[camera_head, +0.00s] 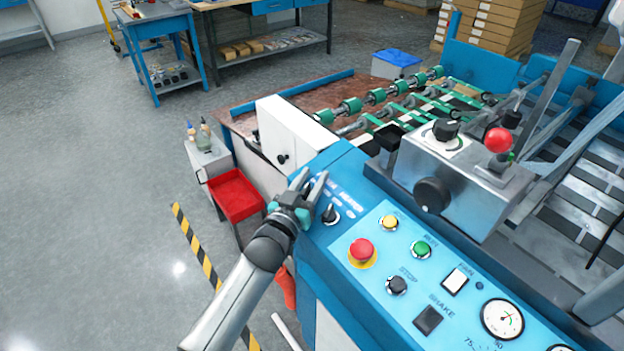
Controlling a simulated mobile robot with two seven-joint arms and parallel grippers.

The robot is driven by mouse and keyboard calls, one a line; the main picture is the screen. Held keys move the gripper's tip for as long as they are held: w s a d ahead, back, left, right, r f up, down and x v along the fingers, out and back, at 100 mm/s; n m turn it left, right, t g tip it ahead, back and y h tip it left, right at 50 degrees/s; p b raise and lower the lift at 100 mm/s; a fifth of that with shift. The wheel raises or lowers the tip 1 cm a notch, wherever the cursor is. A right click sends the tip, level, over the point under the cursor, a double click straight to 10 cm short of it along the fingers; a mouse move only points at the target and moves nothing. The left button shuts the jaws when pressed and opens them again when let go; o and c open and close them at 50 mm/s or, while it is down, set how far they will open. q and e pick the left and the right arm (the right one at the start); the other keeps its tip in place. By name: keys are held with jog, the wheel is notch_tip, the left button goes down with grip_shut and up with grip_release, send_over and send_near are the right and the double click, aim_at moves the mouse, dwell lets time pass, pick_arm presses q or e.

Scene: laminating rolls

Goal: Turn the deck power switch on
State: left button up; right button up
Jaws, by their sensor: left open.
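The deck power switch (331,214) is a small black rotary knob on a pale round plate, at the left end of the blue control panel. Its handle appears to point up in the picture; I cannot tell whether it is on or off. White lettering lies above it, partly hidden by my gripper. My left gripper (309,181) is open and empty, just up and left of the knob over the panel's blue edge. Its fingers point up in the picture and do not appear to be around the knob. My right gripper is not in view.
A red emergency button (362,250), yellow button (389,223), green button (421,249) and black stop button (397,285) sit right of the knob. A metal control box (462,180) stands behind them. A red tray (236,195) is left of the machine.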

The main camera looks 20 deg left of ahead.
pick_arm(q)
jog(key=shift+c, duration=0.2)
grip_shut()
dwell(0.5)
